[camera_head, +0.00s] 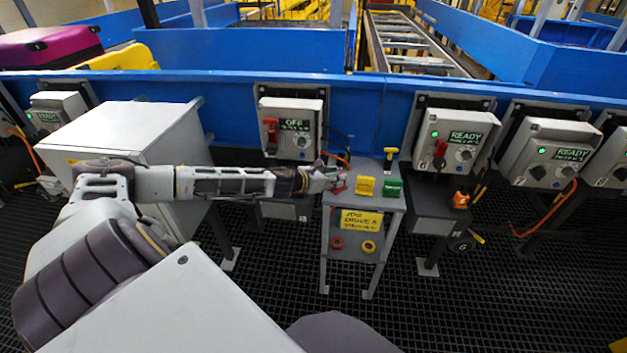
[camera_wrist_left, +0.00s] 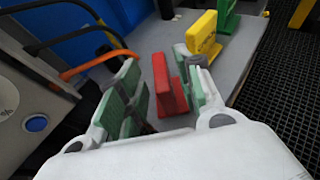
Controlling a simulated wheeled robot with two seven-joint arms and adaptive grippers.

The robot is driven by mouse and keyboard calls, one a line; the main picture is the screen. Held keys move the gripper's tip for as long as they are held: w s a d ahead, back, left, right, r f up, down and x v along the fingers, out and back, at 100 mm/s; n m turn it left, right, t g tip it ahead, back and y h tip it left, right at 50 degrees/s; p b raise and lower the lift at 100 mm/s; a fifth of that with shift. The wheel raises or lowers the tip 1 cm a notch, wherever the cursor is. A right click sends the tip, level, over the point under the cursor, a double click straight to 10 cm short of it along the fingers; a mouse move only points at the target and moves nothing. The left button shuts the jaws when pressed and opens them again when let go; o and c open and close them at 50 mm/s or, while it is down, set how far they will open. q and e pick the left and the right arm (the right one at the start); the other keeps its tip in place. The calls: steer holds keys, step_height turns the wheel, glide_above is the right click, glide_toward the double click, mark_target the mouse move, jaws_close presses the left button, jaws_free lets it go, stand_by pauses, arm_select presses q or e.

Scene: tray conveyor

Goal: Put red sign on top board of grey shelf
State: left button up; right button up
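The grey shelf (camera_head: 327,224) stands in front of the conveyor. A yellow sign (camera_head: 365,186) and a green sign (camera_head: 391,187) stand on its top board; they also show in the left wrist view, yellow (camera_wrist_left: 202,34) and green (camera_wrist_left: 226,14). The red sign (camera_wrist_left: 166,82) is upright at the board's left end, mostly hidden by my gripper in the head view. My left gripper (camera_wrist_left: 160,88) is open, with its green-padded fingers on either side of the red sign. A gap shows on its left; contact on the right is unclear. My right gripper is out of view.
An orange cable (camera_wrist_left: 92,64) runs near my left fingers. A yellow T-shaped piece (camera_head: 391,153) stands at the shelf's back right. Red and yellow rings sit lower on the shelf.

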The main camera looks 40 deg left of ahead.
arm_select(q)
steer(key=shift+s+r, duration=0.1)
steer(key=shift+s, duration=0.3)
steer(key=shift+s+a+r, duration=0.1)
steer(key=shift+s+a, duration=0.15)
steer(key=shift+s, duration=0.1)
steer(key=shift+s+a+r, duration=0.15)
steer(key=shift+s+r, duration=0.15)
steer(key=shift+s, duration=0.3)
steer(key=shift+s+r+b, duration=0.1)
steer(key=shift+s+b, duration=0.1)
steer(key=shift+b, duration=0.1)
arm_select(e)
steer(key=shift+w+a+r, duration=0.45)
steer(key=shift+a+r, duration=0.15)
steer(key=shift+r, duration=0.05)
arm_select(q)
steer(key=shift+s, duration=0.1)
